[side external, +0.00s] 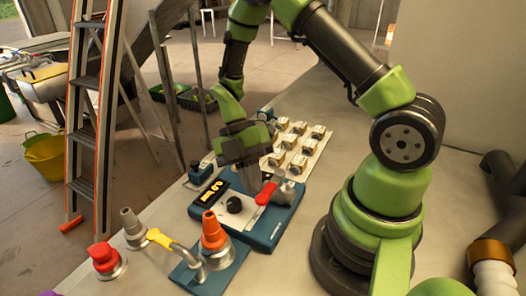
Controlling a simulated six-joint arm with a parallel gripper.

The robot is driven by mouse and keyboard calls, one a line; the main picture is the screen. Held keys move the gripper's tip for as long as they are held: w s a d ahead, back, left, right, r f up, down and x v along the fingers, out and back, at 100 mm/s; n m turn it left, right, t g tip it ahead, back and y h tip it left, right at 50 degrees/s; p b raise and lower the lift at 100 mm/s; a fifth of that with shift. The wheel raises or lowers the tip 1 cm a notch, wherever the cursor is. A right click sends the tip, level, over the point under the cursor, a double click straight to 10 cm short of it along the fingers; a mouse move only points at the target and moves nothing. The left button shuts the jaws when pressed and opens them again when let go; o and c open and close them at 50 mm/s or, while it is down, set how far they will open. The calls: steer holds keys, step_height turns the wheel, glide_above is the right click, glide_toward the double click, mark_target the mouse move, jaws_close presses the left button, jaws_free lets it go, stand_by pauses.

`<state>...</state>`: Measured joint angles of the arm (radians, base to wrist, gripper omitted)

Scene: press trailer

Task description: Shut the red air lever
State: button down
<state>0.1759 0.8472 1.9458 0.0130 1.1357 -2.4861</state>
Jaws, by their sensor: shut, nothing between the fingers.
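The red air lever (266,193) sits on a metal valve at the right end of a blue box with a lit yellow display (211,191) and a black knob (234,205). The lever slants down to the left from its pivot, over the box's top. My gripper (250,185) points down just behind and left of the lever. Its fingers are shut and look empty. I cannot tell whether the fingertips touch the box or the lever.
A yellow-handled valve (159,238), an orange-red fitting (213,231) and a red knob (105,257) stand in front. A pale board with several metal blocks (298,143) lies behind. A ladder (90,120) stands left.

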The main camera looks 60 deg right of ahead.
stand_by(0.4)
steer(key=w, duration=0.4)
steer(key=v, duration=1)
steer(key=shift+s, duration=0.1)
